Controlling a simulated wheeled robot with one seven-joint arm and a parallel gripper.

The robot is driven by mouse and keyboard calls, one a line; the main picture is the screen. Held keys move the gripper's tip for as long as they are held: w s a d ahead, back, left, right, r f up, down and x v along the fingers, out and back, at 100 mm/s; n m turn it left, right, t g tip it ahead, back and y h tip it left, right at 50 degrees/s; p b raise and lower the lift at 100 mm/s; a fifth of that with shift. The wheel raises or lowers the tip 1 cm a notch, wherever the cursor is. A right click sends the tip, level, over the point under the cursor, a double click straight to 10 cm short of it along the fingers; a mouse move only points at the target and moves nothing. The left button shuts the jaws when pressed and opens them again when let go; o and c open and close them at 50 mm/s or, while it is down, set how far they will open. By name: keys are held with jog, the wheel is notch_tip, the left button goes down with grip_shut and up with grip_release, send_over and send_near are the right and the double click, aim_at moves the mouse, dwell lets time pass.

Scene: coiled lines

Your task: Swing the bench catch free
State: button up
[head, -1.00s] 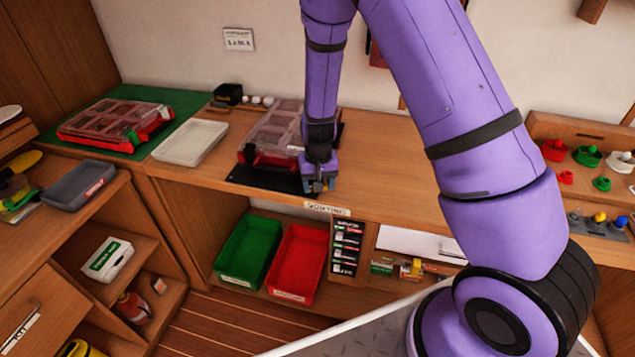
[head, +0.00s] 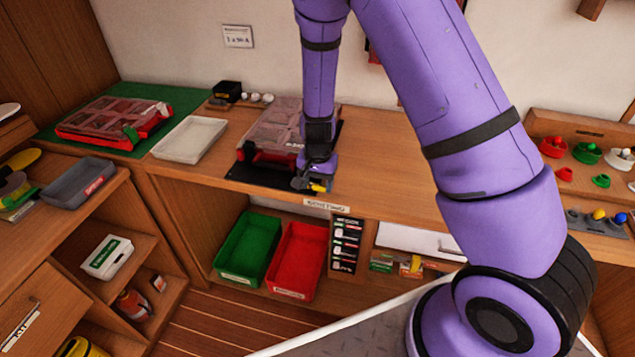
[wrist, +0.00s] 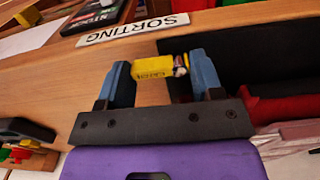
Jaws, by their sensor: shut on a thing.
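A case with a clear pinkish lid and red front (head: 267,155) lies on a black mat (head: 245,175) on the bench. Its lid looks shut. The case's red edge also shows in the wrist view (wrist: 275,108). My gripper (head: 316,187) is over the bench's front edge, at the mat's right front corner, just right of the case. In the wrist view its blue fingers (wrist: 162,75) are shut on a small yellow printed piece (wrist: 152,67) with a pale and red end. I cannot make out the bench case's catch; my gripper and wrist hide part of its front.
A similar red case (head: 112,125) with a green piece on its front lies on a green mat at left. A pale tray (head: 189,140) stands between the cases. Green (head: 248,248) and red bins (head: 296,262) sit on the shelf below.

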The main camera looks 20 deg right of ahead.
jog(key=o, duration=0.9)
jog(key=shift+o, duration=0.2)
notch_tip(320, 180, up, 11)
dwell(0.4)
notch_tip(320, 180, up, 19)
jog(key=n+t+y, duration=0.2)
jog(key=n, duration=0.2)
send_over(317, 185)
jog(key=s+d, duration=0.3)
jog(key=s, duration=0.7)
jog(key=s+d+r+n+t+h, duration=0.1)
jog(key=s+r, duration=0.3)
jog(key=s, duration=0.5)
jog(key=s+d+r+n+t+h, duration=0.1)
jog(key=s+d+r+n+t, duration=0.1)
jog(key=s+r, duration=0.3)
jog(key=s+d, duration=0.1)
jog(key=s, duration=0.2)
jog(key=shift+s+r, duration=0.25)
jog(key=shift+s, duration=0.15)
